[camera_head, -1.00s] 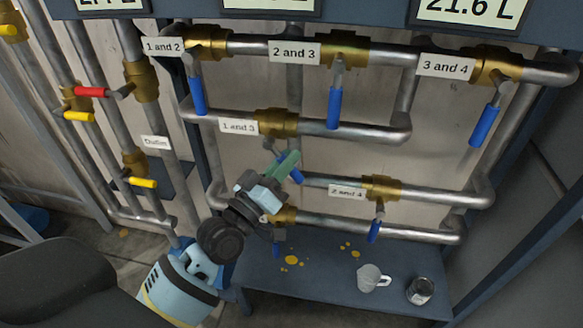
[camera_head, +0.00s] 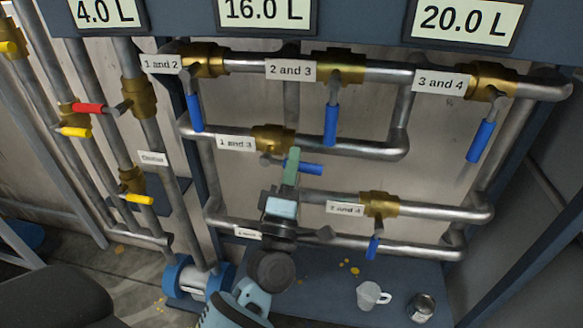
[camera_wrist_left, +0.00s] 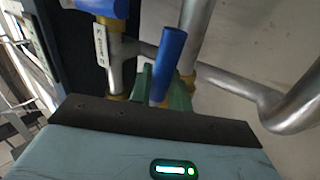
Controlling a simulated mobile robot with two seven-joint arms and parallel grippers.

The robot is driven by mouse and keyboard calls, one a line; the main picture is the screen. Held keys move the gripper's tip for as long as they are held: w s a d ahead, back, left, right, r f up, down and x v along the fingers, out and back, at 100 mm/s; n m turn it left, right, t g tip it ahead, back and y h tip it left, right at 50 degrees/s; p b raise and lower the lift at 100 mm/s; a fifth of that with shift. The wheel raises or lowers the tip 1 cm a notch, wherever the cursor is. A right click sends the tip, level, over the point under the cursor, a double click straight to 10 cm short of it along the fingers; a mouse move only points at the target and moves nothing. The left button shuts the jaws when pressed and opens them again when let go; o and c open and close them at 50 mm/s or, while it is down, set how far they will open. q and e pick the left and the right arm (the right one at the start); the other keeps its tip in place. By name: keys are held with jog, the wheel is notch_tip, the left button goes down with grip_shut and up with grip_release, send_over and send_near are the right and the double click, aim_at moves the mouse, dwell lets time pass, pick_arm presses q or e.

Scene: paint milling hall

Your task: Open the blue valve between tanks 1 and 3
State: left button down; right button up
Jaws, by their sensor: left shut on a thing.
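The valve labelled "1 and 3" (camera_head: 272,139) has a brass body on a horizontal pipe. Its blue handle (camera_head: 312,169) points right, nearly level and about in line with that pipe. My left gripper (camera_head: 292,163) has its green fingers shut on this handle, below and right of the brass body. In the left wrist view the blue handle (camera_wrist_left: 168,65) stands between the green fingers (camera_wrist_left: 163,88). My left wrist hides part of the lower pipes. My right gripper is not in view.
Blue handles of valves "1 and 2" (camera_head: 194,112), "2 and 3" (camera_head: 331,124) and "3 and 4" (camera_head: 481,141) hang down nearby. The "2 and 4" valve (camera_head: 380,204) is at lower right.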

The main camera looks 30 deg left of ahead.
pick_arm(q)
jog(key=shift+r+n+y, duration=0.3)
jog(key=shift+n+y, duration=0.5)
jog(key=shift+n, duration=0.2)
jog(key=shift+r, duration=0.1)
jog(key=c, duration=1.4)
grip_release()
jog(key=shift+o, duration=0.2)
jog(key=shift+s+d+f, duration=0.1)
jog(key=shift+s+f, duration=0.2)
jog(key=shift+f, duration=0.1)
jog(key=b+v, duration=0.1)
jog(key=v, duration=0.6)
jog(key=shift+r+b, duration=0.2)
jog(key=shift+b, duration=0.2)
